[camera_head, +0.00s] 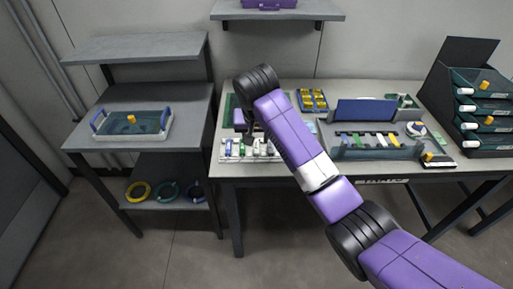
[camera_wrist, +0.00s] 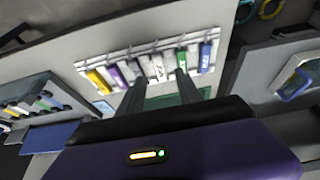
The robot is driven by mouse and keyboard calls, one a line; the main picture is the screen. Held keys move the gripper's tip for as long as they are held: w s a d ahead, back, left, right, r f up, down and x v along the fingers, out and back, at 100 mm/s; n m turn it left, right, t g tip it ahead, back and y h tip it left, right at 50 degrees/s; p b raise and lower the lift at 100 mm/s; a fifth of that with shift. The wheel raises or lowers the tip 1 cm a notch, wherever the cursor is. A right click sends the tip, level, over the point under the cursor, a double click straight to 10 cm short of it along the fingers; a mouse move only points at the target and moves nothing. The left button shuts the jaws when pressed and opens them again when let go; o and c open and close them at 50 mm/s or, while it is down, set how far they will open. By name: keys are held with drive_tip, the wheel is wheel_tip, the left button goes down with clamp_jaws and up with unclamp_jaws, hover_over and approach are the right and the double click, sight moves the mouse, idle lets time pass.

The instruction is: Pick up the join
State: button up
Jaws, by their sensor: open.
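My gripper (camera_wrist: 160,76) is open in the wrist view, its two dark fingers apart with nothing between them. It points over a pale rack (camera_wrist: 110,57) at the table's front edge. The rack holds several small pieces, among them a yellow one (camera_wrist: 97,80), a purple one (camera_wrist: 117,75), a green one (camera_wrist: 182,58) and a blue one (camera_wrist: 205,56), with white ones between. The same rack shows in the head view (camera_head: 262,158), left of my forearm. I cannot pick out the join in either view. My arm covers part of the table in the head view.
A tray with a blue back panel (camera_head: 366,112) and coloured strips stands right of my arm. A yellow-filled holder (camera_head: 312,100) lies behind. A dark stepped rack (camera_head: 484,105) stands far right. A side bench (camera_head: 195,110) at left carries a blue-handled tray (camera_head: 132,124).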

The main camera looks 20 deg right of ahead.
sight(256, 148)
drive_tip(key=x, duration=0.7)
drive_tip(key=shift+d, duration=0.1)
drive_tip(key=shift+r, duration=0.1)
drive_tip(key=shift+c, duration=0.2)
clamp_jaws()
